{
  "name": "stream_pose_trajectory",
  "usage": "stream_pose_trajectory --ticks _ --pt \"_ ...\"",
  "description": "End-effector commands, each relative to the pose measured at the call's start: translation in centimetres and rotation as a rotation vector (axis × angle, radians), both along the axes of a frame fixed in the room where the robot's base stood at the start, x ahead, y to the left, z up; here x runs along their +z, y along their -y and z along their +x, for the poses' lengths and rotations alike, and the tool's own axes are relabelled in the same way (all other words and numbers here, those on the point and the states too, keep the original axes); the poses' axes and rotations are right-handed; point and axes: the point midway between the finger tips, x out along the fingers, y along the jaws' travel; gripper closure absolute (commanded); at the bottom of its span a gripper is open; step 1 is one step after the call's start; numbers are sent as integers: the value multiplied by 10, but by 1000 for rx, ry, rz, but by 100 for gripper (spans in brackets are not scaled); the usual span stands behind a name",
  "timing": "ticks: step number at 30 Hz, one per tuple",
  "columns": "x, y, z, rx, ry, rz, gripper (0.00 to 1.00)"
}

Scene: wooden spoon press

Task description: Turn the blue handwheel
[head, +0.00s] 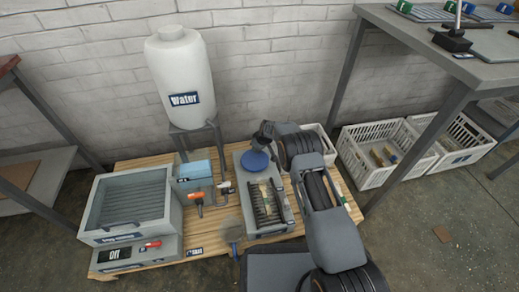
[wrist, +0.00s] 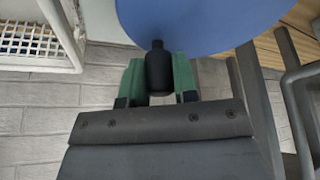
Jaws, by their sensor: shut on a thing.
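The blue handwheel (head: 255,161) sits on the grey press (head: 245,205) in the middle of the wooden bench. In the wrist view the wheel's blue disc (wrist: 200,18) fills the top, with a black knob (wrist: 158,70) standing out from its edge. My gripper (wrist: 158,82) has its green fingers on both sides of the knob and is shut on it. In the head view my gripper is at the wheel's upper side and the fingertips are hard to make out.
A white water tank (head: 182,75) stands behind on a metal stand. A grey box with a ridged panel (head: 130,205) and tools with orange handles (head: 197,199) are to the left. White crates (head: 375,160) and a tall metal table (head: 440,50) are to the right.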

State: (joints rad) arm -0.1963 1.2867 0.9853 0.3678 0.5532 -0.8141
Motion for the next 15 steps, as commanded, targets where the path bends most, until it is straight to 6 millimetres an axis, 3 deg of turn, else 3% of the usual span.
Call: stream_pose_trajectory --ticks 15 --pt "0 -2 1 53 1 -1 96"
